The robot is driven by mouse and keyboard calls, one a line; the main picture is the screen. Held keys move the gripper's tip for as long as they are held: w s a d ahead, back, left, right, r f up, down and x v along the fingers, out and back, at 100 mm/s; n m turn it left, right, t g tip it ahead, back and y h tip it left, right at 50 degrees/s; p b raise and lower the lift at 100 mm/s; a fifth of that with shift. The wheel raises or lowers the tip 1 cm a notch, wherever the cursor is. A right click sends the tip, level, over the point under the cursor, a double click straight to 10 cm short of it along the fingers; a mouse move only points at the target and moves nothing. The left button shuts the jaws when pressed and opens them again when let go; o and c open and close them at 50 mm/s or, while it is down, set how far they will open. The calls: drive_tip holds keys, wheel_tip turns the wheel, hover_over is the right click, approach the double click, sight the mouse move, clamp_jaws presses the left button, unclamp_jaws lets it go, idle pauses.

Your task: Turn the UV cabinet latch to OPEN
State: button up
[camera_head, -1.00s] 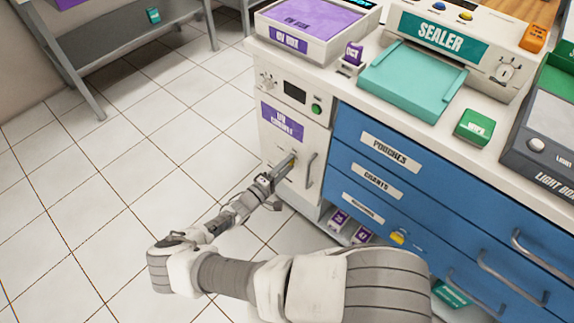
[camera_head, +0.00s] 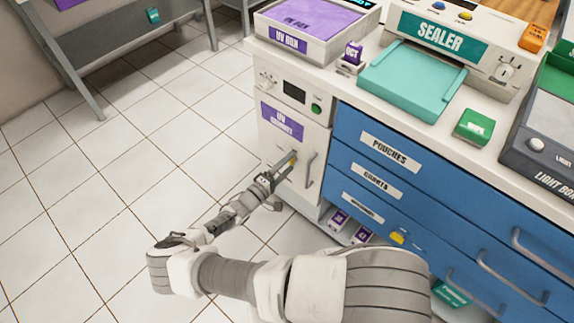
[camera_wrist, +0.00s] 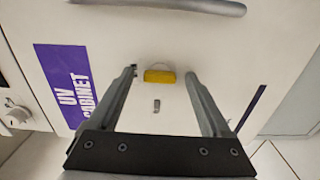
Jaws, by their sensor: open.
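The UV cabinet (camera_head: 272,150) is the white cabinet with a purple label, at the left end of the counter. Its yellow latch (camera_wrist: 160,76) shows in the wrist view as a small bar lying crosswise in that picture; it is a small yellow spot in the head view (camera_head: 293,161). My gripper (camera_wrist: 161,74) is open, with one finger on each side of the latch and gaps visible between. It also shows at the cabinet door in the head view (camera_head: 284,166). A small grey mark (camera_wrist: 157,105) sits on the door beside the latch. I cannot read any OPEN marking.
A grey door handle (camera_head: 310,170) stands out right of the latch. A green button (camera_head: 316,109) and a dark display (camera_head: 294,92) are above. Blue drawers (camera_head: 400,215) adjoin on the right. Tiled floor (camera_head: 110,180) to the left is free.

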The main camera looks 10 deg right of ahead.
drive_tip(key=p+v, duration=0.1)
drive_tip(key=v, duration=1.6)
drive_tip(key=shift+a+p, duration=0.15)
drive_tip(key=shift+p, duration=0.15)
drive_tip(key=shift+s+r, duration=0.1)
drive_tip(key=d+r+m+g+y, duration=0.25)
drive_tip(key=r+g+y, duration=0.3)
drive_tip(key=r, duration=0.85)
drive_tip(key=d+r+m+g+y, duration=0.2)
drive_tip(key=r+m+g+y, duration=0.35)
drive_tip(key=r, duration=0.95)
drive_tip(key=s+d+r+t+y, duration=0.1)
drive_tip(key=s+d+r+t, duration=0.15)
drive_tip(key=s+r, duration=0.35)
drive_tip(key=s+d+r+n+t+y, duration=0.1)
drive_tip(key=s+d+r+t, duration=0.1)
drive_tip(key=s+d+r, duration=0.4)
drive_tip(key=s+d+r+t+y, duration=0.15)
drive_tip(key=s+r, duration=0.25)
drive_tip(key=r, duration=0.4)
wheel_tip(320, 180, up, 18)
drive_tip(key=p, duration=1.8)
drive_tip(key=shift+a+f, duration=0.2)
